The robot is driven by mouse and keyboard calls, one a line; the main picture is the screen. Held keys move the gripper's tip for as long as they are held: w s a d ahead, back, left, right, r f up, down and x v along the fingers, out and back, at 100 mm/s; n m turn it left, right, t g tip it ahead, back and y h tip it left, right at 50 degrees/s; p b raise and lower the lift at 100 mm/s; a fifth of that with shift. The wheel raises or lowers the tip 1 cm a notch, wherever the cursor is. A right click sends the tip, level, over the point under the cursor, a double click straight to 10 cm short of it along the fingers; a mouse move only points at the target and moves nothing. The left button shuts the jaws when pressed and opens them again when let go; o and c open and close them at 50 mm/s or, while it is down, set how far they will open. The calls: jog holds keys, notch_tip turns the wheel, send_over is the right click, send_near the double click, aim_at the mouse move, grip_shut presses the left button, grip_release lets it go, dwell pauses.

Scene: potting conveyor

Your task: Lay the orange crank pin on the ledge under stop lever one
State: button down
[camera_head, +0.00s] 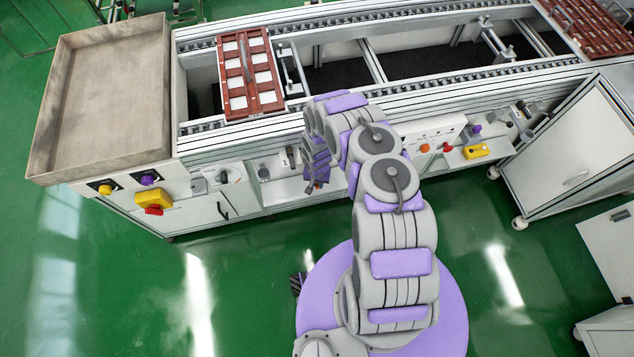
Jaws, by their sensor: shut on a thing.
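My gripper (316,184) is in front of the conveyor's front panel, left of my arm's upper links, and points down. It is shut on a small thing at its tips. A speck of orange-red shows there, which fits the orange crank pin, but it is mostly hidden and its tilt cannot be told. The pale ledge (285,192) runs along the panel below and left of my gripper. A small dark-and-metal lever (291,157) stands on the panel just left of my gripper. I cannot read which stop lever it is. Whether the gripper touches the ledge cannot be told.
A grey switch box (230,174) is left of the ledge. A yellow box with a red knob (152,202) and a large metal tray (105,95) are farther left. A red-brown pot tray (250,72) sits on the conveyor.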

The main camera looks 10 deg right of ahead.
jog(key=c, duration=1)
grip_release()
